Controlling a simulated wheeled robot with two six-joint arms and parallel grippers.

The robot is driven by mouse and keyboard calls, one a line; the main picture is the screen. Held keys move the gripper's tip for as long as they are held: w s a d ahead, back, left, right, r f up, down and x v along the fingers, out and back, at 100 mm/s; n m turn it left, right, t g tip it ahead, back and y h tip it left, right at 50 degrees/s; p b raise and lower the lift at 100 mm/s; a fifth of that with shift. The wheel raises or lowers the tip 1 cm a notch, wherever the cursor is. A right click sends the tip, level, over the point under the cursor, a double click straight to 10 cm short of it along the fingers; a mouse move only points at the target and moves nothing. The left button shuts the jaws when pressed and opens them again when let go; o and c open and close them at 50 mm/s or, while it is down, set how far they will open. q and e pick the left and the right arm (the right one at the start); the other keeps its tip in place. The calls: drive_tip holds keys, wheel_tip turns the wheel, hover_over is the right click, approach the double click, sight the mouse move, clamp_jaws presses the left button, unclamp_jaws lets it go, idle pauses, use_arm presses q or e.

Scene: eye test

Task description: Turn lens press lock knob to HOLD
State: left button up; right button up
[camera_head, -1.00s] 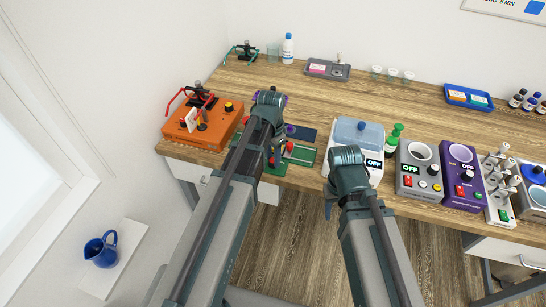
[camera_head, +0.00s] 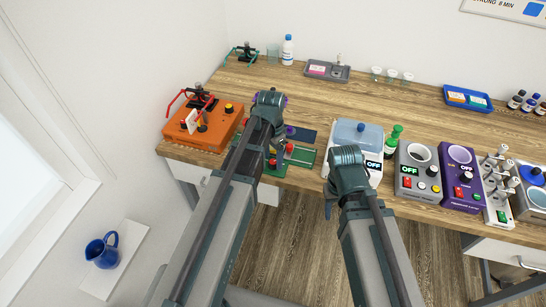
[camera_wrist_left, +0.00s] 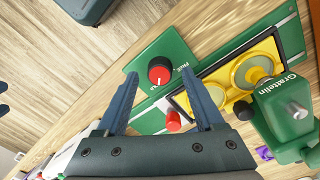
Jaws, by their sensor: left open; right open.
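The lens press is green with the name Grattelin on its body (camera_wrist_left: 285,110). Its yellow cradle (camera_wrist_left: 225,80) holds round lenses in the left wrist view. A red lock knob (camera_wrist_left: 159,70) sits on the green plate (camera_wrist_left: 150,50) beside the cradle. FREE is printed to the knob's right; a second label is partly hidden by a finger. I cannot tell the knob's exact setting. My left gripper (camera_wrist_left: 160,78) is open, with a finger on each side of the knob; contact is unclear. It also shows over the press in the head view (camera_head: 276,150). My right gripper (camera_head: 328,208) is open and empty, before the bench.
An orange machine (camera_head: 190,138) stands left of the press. A white device with a blue lid (camera_head: 358,133), a green bottle (camera_head: 393,138), and grey (camera_head: 417,183) and purple (camera_head: 459,190) units stand to the right. The bench middle behind is clear.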

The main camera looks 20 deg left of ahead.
sight(272, 161)
use_arm(q)
wheel_tip(272, 161, up, 13)
drive_tip(key=p, duration=1.2)
drive_tip(key=shift+w+a, duration=0.15)
drive_tip(key=shift+a, duration=0.05)
drive_tip(key=s+d+f+n+b, duration=0.1)
drive_tip(key=s+d+f+b, duration=0.2)
drive_tip(key=s+d, duration=0.2)
drive_tip(key=s+d+f+n+y+b, duration=0.1)
drive_tip(key=s+d+f+n+b, duration=0.1)
drive_tip(key=s+d, duration=0.4)
drive_tip(key=s+f+b, duration=0.1)
drive_tip(key=s, duration=0.3)
drive_tip(key=shift+f+n+y, duration=0.3)
drive_tip(key=shift+c, duration=0.2)
